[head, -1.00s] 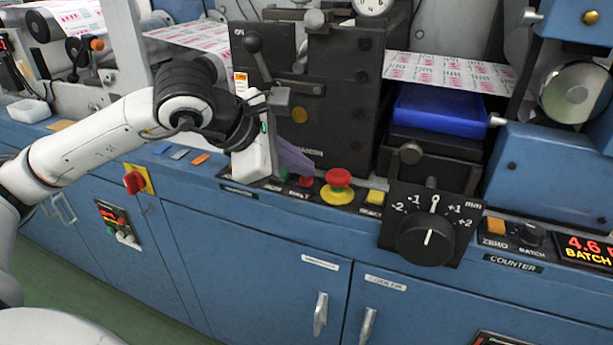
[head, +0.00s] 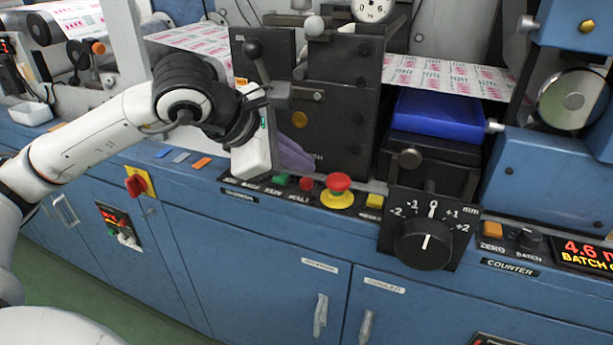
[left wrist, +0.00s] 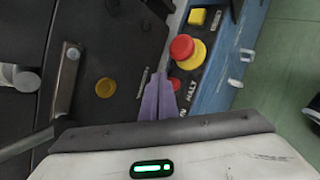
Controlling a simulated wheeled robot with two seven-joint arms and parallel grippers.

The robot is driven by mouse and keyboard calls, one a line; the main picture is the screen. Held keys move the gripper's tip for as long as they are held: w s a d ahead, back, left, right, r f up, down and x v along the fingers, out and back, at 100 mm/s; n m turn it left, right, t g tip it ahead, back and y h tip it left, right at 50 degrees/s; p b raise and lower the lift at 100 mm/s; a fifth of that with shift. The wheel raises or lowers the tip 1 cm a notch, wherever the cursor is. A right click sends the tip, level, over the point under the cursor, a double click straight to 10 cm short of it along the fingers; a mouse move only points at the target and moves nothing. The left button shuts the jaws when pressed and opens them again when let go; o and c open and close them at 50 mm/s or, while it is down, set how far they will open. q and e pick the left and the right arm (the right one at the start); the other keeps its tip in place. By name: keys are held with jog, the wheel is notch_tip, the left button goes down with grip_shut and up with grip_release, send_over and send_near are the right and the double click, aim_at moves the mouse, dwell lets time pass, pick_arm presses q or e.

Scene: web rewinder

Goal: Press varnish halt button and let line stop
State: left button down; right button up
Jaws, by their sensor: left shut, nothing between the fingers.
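The small red halt button (head: 306,183) is on the black button strip along the blue cabinet's front ledge, with a partly readable label below it. A green button (head: 281,178) is just left of it. My left gripper (head: 305,162) has purple fingers, shut and empty, above and behind the halt button in the head view. A gap shows between fingertips and button there. In the left wrist view the fingers (left wrist: 158,97) point toward the strip, and the red halt button (left wrist: 175,84) shows just right of the tips. My right gripper is out of view.
A larger red mushroom button (head: 339,182) on a yellow base is close to the right, then a yellow button (head: 375,201). A dark machine block (head: 345,110) stands behind the fingers. A black dial (head: 425,243) and a counter display (head: 588,252) are farther right.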

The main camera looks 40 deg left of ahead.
aim_at(300, 191)
pick_arm(q)
jog(key=shift+r+p, duration=0.4)
jog(key=shift+r, duration=0.05)
notch_tip(300, 191, up, 4)
jog(key=p, duration=0.3)
dwell(0.4)
jog(key=shift+s, duration=0.1)
